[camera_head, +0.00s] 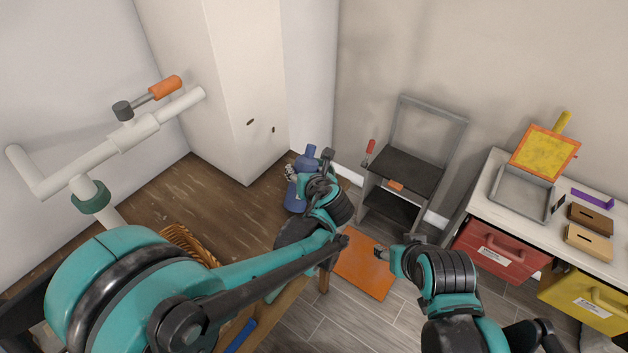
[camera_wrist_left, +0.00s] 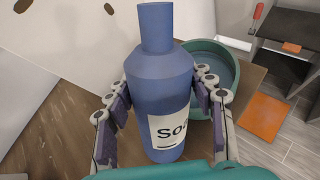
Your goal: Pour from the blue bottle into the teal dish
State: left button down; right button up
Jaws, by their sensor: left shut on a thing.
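The blue bottle (camera_wrist_left: 158,75) has a narrow neck and a white label partly reading "So". It also shows in the head view (camera_head: 296,198), partly hidden by my left wrist. My left gripper (camera_wrist_left: 160,105) is shut on the bottle, with one finger on each side of its body, and the bottle looks roughly upright. The teal dish (camera_wrist_left: 235,76) is just behind and right of the bottle in the wrist view, partly covered by it; I cannot make it out in the head view. My right gripper (camera_head: 383,252) seems to point left; its fingers are not clear.
The dish stands on a wooden surface. A grey rack (camera_head: 404,164) stands beyond, near an orange floor panel (camera_head: 364,268). A drawer unit (camera_head: 500,250) with a tray (camera_head: 522,192) is at right. A white cabinet (camera_head: 235,90) and white pipe (camera_head: 110,150) are at left.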

aim_at(303, 159)
pick_arm(q)
jog(key=shift+a+r+p, duration=0.1)
jog(key=shift+r+p, duration=2.4)
jog(key=shift+r, duration=0.95)
jog(key=shift+f, duration=0.1)
jog(key=shift+f+n+t+b, duration=0.3)
jog(key=shift+t+b, duration=0.4)
jog(key=shift+b, duration=0.45)
jog(key=n+t+b, duration=0.1)
jog(key=t+b, duration=0.2)
jog(key=b, duration=0.2)
jog(key=shift+n, duration=0.4)
jog(key=shift+r+t+b, duration=0.25)
jog(key=shift+t+b, duration=0.05)
jog(key=shift+b, duration=0.15)
jog(key=shift+s+r, duration=0.1)
